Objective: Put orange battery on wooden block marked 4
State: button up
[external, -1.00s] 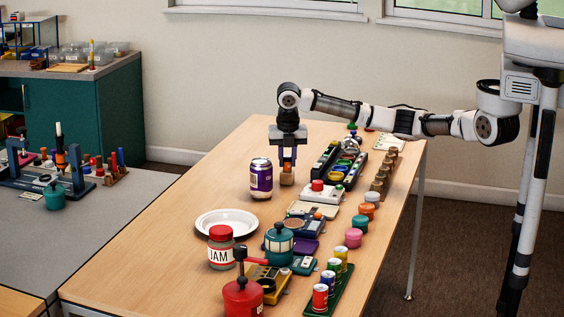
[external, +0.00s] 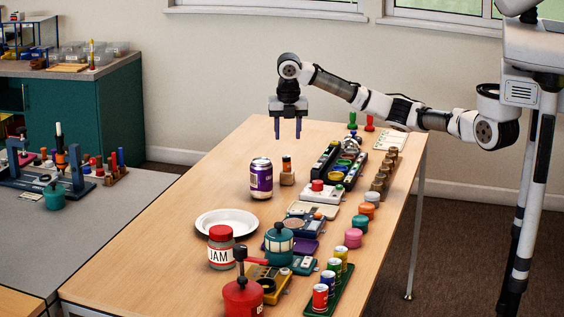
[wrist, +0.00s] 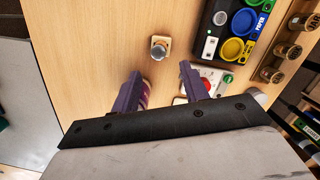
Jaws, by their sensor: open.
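The orange battery (external: 287,163), with a dark upper part, stands upright on a small wooden block (external: 287,179) beside the purple can. In the wrist view the battery (wrist: 158,50) is seen from above on the pale block (wrist: 165,40). Any number on the block is too small to read. My gripper (external: 288,137) is open and empty, raised above the battery and apart from it. In the wrist view the gripper's two purple fingers (wrist: 160,68) are spread wide with nothing between them.
The purple can (external: 261,179) stands just left of the block. A dark sorting tray (external: 347,165) and a row of small wooden pieces (external: 380,178) lie to the right. A white plate (external: 226,223) and jam jar (external: 221,249) are nearer. The table's far left is clear.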

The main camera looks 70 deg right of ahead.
jog(key=r, duration=0.3)
jog(key=shift+s+a, duration=0.1)
jog(key=shift+a, duration=0.1)
